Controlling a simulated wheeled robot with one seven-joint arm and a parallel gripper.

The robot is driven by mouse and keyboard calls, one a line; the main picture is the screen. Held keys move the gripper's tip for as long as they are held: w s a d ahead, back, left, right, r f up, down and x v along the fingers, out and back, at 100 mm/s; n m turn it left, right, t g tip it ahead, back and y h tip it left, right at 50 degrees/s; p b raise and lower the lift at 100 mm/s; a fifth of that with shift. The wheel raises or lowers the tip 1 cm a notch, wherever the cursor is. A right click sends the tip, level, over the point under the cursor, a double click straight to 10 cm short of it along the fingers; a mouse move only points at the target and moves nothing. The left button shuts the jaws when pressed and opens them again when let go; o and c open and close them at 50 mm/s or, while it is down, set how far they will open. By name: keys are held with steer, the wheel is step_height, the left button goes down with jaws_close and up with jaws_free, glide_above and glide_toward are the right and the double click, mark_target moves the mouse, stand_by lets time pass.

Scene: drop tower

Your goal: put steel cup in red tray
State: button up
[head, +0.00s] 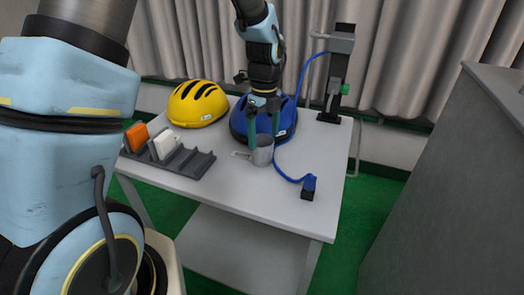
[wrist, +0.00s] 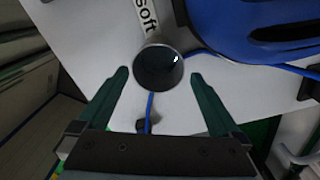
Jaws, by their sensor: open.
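My gripper (head: 264,133) is open over the cup, with green fingers pointing down; one finger overlaps the cup's rim in the head view. The open gripper (wrist: 158,75) also shows in the wrist view, with nothing held. Whether the fingers touch the cup cannot be told. No red tray is in view.
A blue helmet (head: 240,122) is close behind the cup, and a yellow helmet (head: 197,103) is behind left. A grey rack (head: 190,161) holds orange and white blocks. A blue cable runs to a dark block (head: 308,188) at right. The table's front (head: 265,200) is clear.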

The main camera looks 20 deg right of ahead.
mark_target(262, 145)
steer(key=shift+w+a+f+p, duration=0.15)
steer(key=shift+f+p, duration=0.15)
steer(key=shift+f, duration=0.85)
steer(key=shift+w+a+f+p, duration=0.1)
steer(key=shift+f+p, duration=0.2)
steer(key=shift+f, duration=0.8)
steer(key=shift+r, duration=0.1)
steer(key=c, duration=1.4)
